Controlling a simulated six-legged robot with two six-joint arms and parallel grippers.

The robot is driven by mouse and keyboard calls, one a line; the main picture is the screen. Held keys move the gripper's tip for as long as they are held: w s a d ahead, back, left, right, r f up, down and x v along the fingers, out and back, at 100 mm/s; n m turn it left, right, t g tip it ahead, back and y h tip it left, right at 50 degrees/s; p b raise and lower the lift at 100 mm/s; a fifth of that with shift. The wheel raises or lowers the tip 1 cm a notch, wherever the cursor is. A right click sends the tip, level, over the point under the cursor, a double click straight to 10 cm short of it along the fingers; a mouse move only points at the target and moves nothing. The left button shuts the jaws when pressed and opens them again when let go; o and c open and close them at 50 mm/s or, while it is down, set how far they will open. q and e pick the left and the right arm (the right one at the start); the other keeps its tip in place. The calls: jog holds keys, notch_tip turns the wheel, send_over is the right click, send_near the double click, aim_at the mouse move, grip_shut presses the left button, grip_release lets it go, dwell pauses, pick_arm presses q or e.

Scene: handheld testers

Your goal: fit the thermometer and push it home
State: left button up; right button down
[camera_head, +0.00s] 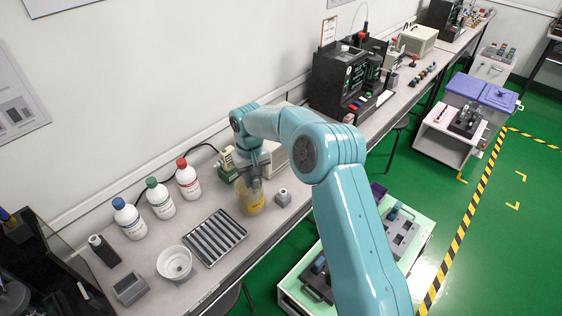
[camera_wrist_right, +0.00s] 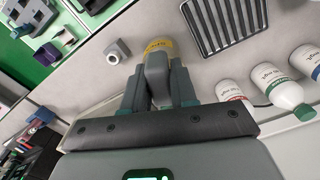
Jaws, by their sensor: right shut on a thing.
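My right gripper (camera_head: 251,180) reaches down over the bench and is shut on a grey piece (camera_wrist_right: 156,72), seen between its fingers in the wrist view. This looks like the thermometer, though its full shape is hidden by the fingers. A yellow, rounded vessel-like thing (camera_head: 251,200) shows directly below the gripper; its yellow part with dark lettering (camera_wrist_right: 158,46) is just beyond the grey piece in the wrist view. I cannot tell whether the two are joined or touching. A small grey block with a round hole (camera_head: 283,198) stands right of it, apart. My left gripper is not in view.
A ribbed dark tray (camera_head: 216,238) lies left of the gripper. White bottles with blue (camera_head: 130,219), green (camera_head: 160,199) and red (camera_head: 188,180) caps stand near the wall. A white bowl (camera_head: 174,263) sits nearer. The bench's front edge is close by.

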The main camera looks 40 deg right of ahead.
jog(key=d+f+m, duration=0.1)
jog(key=d+f, duration=0.1)
jog(key=d, duration=1)
jog(key=shift+s+f+m+p, duration=0.15)
jog(key=shift+f+m+p, duration=0.15)
jog(key=shift+m, duration=0.1)
jog(key=shift+a+f, duration=0.1)
jog(key=shift+f, duration=0.05)
jog(key=shift+f+b, duration=1.65)
jog(key=shift+f, duration=0.55)
jog(key=shift+f+b, duration=1.4)
jog(key=shift+f, duration=0.4)
